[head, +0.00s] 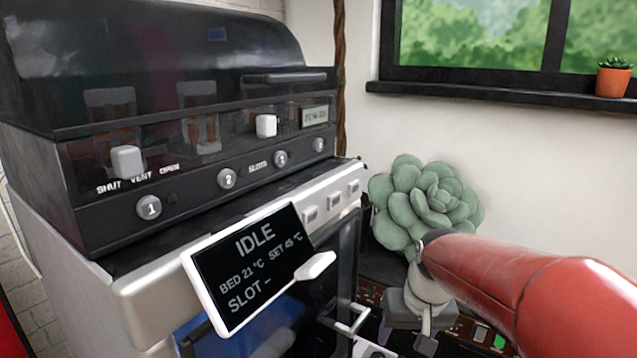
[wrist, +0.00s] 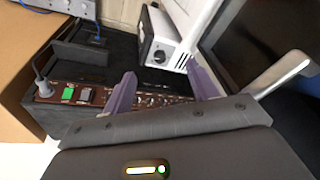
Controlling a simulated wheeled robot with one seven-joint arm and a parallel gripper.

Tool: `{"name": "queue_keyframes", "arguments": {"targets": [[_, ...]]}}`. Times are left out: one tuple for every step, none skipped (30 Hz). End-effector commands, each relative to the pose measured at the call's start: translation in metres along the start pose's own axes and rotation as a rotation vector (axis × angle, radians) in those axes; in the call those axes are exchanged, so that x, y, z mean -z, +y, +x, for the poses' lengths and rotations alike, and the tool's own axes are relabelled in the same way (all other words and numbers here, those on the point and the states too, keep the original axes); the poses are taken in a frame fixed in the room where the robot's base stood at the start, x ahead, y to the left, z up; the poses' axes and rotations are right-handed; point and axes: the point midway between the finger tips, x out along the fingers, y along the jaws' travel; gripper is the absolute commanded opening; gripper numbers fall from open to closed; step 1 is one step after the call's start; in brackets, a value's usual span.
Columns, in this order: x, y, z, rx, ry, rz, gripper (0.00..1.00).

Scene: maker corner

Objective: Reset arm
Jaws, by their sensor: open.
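My arm (head: 530,290), red with a grey wrist, reaches in from the right in the head view and points down beside the machine. In the wrist view my gripper (wrist: 162,88) is open, its two purple fingers wide apart with nothing between them. Beyond the fingers are a dark bench and a brown panel (wrist: 72,92) with a green switch. In the head view the fingers are too small and covered to make out clearly.
A black-hooded machine (head: 200,200) fills the left, with numbered knobs and a tilted screen (head: 252,262) reading IDLE. A succulent (head: 425,205) stands behind my wrist. In the wrist view a white box (wrist: 165,42) stands beyond the fingers, and a pale handle (wrist: 285,76) is close at right.

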Motion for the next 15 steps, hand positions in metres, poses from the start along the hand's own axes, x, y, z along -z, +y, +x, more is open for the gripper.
{"name": "queue_keyframes", "arguments": {"targets": [[-0.012, -0.001, -0.011, -0.001, 0.024, -0.002, 0.59], [-0.019, -0.001, -0.015, -0.003, 0.034, -0.004, 0.59], [-0.028, -0.002, -0.021, -0.006, 0.049, -0.007, 0.59], [-0.034, -0.002, -0.026, -0.008, 0.060, -0.008, 0.59], [-0.041, -0.002, -0.029, -0.010, 0.070, -0.009, 0.59], [-0.050, -0.003, -0.034, -0.014, 0.086, -0.010, 0.59], [-0.057, -0.003, -0.038, -0.017, 0.096, -0.012, 0.59], [-0.064, -0.003, -0.041, -0.021, 0.107, -0.014, 0.59], [-0.073, -0.004, -0.044, -0.026, 0.123, -0.017, 0.59], [-0.080, -0.004, -0.047, -0.029, 0.134, -0.018, 0.59], [-0.087, -0.004, -0.049, -0.033, 0.145, -0.020, 0.59], [-0.096, -0.004, -0.052, -0.039, 0.161, -0.021, 0.59], [-0.102, -0.004, -0.053, -0.044, 0.171, -0.023, 0.59], [-0.109, -0.004, -0.054, -0.049, 0.182, -0.024, 0.59], [-0.117, -0.003, -0.056, -0.055, 0.195, -0.026, 0.59]]}}
